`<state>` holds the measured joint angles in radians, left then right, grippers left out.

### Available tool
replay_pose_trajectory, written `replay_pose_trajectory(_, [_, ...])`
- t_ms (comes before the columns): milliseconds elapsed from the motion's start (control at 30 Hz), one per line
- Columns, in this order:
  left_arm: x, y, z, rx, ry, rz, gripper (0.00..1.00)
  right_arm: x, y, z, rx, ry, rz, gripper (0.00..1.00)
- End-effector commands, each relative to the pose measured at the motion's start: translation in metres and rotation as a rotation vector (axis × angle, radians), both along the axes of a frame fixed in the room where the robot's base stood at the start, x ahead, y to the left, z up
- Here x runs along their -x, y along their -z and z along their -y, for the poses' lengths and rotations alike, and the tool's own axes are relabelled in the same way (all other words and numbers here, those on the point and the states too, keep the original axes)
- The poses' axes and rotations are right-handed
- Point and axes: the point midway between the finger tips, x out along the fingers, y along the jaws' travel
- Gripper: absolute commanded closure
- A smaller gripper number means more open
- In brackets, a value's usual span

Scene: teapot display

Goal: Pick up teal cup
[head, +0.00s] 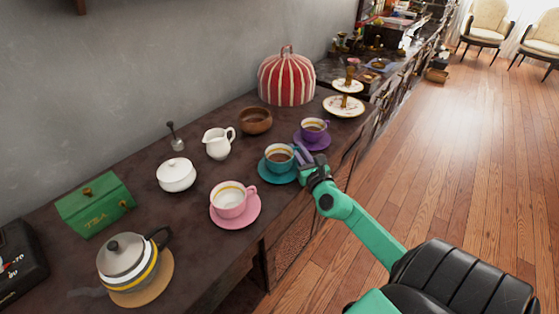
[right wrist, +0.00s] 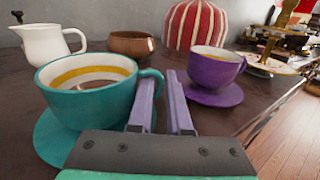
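The teal cup (head: 279,157) stands upright on a teal saucer (head: 263,174) near the front edge of the dark sideboard. It has a white inside with a yellow band and holds brown liquid. My right gripper (head: 303,156) is at the cup's right side, by its handle. In the right wrist view the cup (right wrist: 88,103) is at left, and its handle reaches the left finger. The two purple fingers (right wrist: 163,98) are a little apart, with a gap between them; I see no firm grip. My left gripper is not in view.
A purple cup (head: 313,130) on a purple saucer stands just behind and right. A pink cup (head: 230,199) on a pink saucer stands in front and left. A wooden bowl (head: 255,121), white pitcher (head: 217,144) and white sugar pot (head: 176,174) stand toward the wall.

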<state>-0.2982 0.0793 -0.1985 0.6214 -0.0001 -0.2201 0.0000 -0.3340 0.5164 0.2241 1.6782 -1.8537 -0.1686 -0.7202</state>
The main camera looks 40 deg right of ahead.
Motion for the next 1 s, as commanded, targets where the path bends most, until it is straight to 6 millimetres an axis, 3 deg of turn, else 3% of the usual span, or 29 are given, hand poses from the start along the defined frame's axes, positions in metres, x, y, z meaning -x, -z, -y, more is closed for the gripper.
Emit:
replay_pose_trajectory(67, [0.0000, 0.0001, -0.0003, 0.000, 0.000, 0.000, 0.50, 0.0002, -0.0001, -0.0001, 0.000, 0.000, 0.000, 0.88])
replay_pose_trajectory(100, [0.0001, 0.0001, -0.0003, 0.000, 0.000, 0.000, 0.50, 0.0003, -0.0001, -0.0001, 0.000, 0.000, 0.000, 1.00])
replay_pose_trajectory(1000, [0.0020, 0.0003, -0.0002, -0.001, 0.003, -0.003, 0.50, 0.0007, 0.0002, -0.0001, 0.000, 0.000, 0.000, 1.00])
